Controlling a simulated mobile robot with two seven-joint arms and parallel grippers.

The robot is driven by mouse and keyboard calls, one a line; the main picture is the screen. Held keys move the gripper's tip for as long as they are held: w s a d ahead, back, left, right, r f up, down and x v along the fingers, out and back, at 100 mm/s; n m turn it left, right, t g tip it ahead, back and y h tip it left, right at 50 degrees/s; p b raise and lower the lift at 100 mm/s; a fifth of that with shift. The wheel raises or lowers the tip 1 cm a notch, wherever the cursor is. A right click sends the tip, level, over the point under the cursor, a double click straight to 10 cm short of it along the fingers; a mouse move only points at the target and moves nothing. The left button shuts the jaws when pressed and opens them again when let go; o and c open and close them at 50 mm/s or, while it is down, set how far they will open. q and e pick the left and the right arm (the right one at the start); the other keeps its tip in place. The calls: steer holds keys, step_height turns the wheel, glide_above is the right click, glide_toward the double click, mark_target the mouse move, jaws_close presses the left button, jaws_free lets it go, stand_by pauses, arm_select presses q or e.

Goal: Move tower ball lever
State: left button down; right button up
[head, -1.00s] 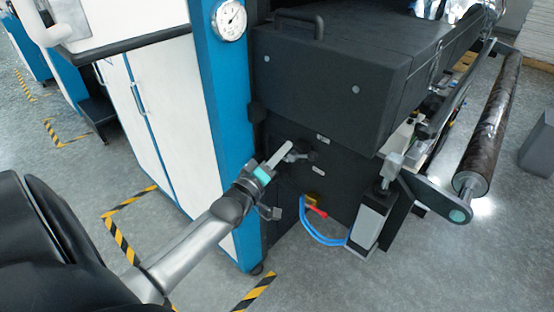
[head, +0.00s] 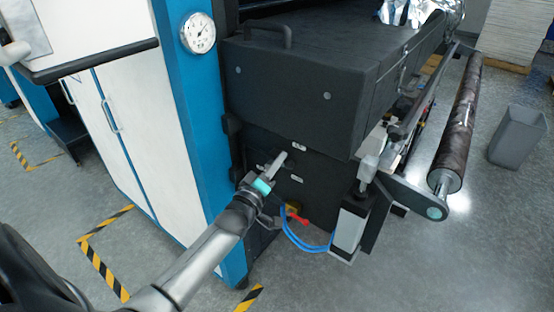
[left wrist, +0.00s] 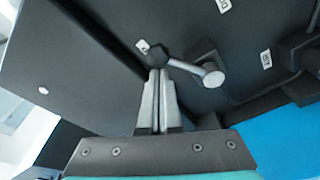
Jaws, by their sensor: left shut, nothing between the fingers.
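The ball lever is a silver rod with a dark ball knob, on the black machine side. In the left wrist view the lever (left wrist: 190,68) runs from its knob (left wrist: 158,55) at upper left to a round pivot on a dark block at right. My left gripper (head: 282,160) is at this panel in the head view, its arm coming from lower left. In the left wrist view its fingers (left wrist: 160,75) are together and empty, tips right beside the knob and rod. I cannot tell whether they touch. In the head view the gripper mostly hides the lever. My right gripper is not in view.
A red-handled valve (head: 300,220) with blue hoses (head: 300,240) sits below the gripper. A blue column (head: 200,130) with a gauge (head: 198,33) stands at left. A roller (head: 460,130) juts out at right, with a grey bin (head: 518,137) beyond. Striped tape marks the floor.

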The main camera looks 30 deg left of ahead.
arm_select(q)
steer(key=shift+d+f+m, duration=0.3)
steer(key=shift+f+m, duration=0.1)
steer(key=shift+m, duration=0.4)
steer(key=shift+d+f+m+h+b, duration=0.2)
steer(key=shift+f+m+b, duration=0.1)
steer(key=shift+m, duration=0.25)
steer(key=shift+d+f+m+h+b, duration=0.2)
steer(key=shift+m+b, duration=0.1)
steer(key=shift+m, duration=0.25)
steer(key=shift+d+f+m+t+h+b, duration=0.1)
steer(key=shift+f+m+h+b, duration=0.5)
steer(key=shift+m, duration=1.15)
steer(key=shift+d+f+m+t+h+b, duration=0.2)
steer(key=shift+f+m+b, duration=0.65)
steer(key=shift+m, duration=0.95)
steer(key=shift+d+f+m+h+b, duration=0.1)
steer(key=shift+f+m+h+b, duration=0.6)
steer(key=shift+m, duration=1.05)
steer(key=shift+f, duration=0.2)
